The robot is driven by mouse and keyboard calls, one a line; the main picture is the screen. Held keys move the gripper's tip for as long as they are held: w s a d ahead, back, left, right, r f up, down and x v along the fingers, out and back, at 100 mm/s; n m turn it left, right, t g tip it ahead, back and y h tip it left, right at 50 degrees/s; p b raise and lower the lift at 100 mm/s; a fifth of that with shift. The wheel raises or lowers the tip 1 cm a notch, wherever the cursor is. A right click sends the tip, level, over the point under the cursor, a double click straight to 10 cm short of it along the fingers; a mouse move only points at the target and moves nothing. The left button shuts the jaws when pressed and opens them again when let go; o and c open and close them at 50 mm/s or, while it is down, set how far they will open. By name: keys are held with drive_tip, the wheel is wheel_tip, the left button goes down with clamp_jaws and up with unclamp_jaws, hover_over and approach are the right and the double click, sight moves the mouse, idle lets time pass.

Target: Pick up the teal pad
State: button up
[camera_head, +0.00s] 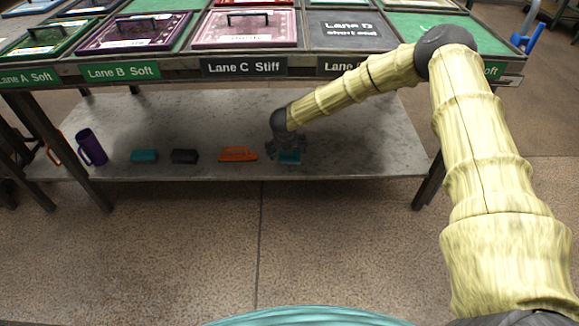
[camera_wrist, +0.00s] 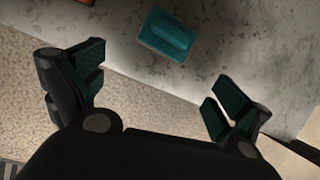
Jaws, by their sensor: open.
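A teal pad (camera_wrist: 168,35), a flat base with a raised block on top, lies on the grey lower shelf in the wrist view, ahead of my fingers and close to the shelf edge. In the head view this pad (camera_head: 290,158) shows partly, with my gripper (camera_head: 287,147) covering some of it. In the wrist view my gripper (camera_wrist: 155,85) is open and empty, with its fingers wide apart and the pad beyond them. A second teal block (camera_head: 144,156) lies further left on the shelf; its details are too small to tell.
On the grey shelf (camera_head: 350,130) stand an orange brush-like thing (camera_head: 238,154), a black block (camera_head: 185,156) and a purple mug (camera_head: 91,147). The upper bench with lane labels (camera_head: 244,67) overhangs the shelf. Table legs (camera_head: 430,185) stand at both ends. The shelf right of my gripper is clear.

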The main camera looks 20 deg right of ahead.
drive_tip(key=w+d+m+b, duration=0.1)
drive_tip(key=w+d+m, duration=0.1)
drive_tip(key=w+m, duration=0.1)
drive_tip(key=b, duration=0.2)
hover_over(290, 158)
wheel_tip(290, 158, down, 5)
drive_tip(key=shift+r, duration=0.15)
drive_tip(key=shift+a+b+x, duration=0.15)
drive_tip(key=shift+b+x, duration=0.55)
drive_tip(key=shift+x, duration=0.55)
drive_tip(key=shift+a+b+x, duration=0.15)
drive_tip(key=shift+b+x, duration=0.5)
drive_tip(key=shift+x, duration=0.65)
drive_tip(key=shift+c, duration=0.2)
drive_tip(key=c, duration=0.8)
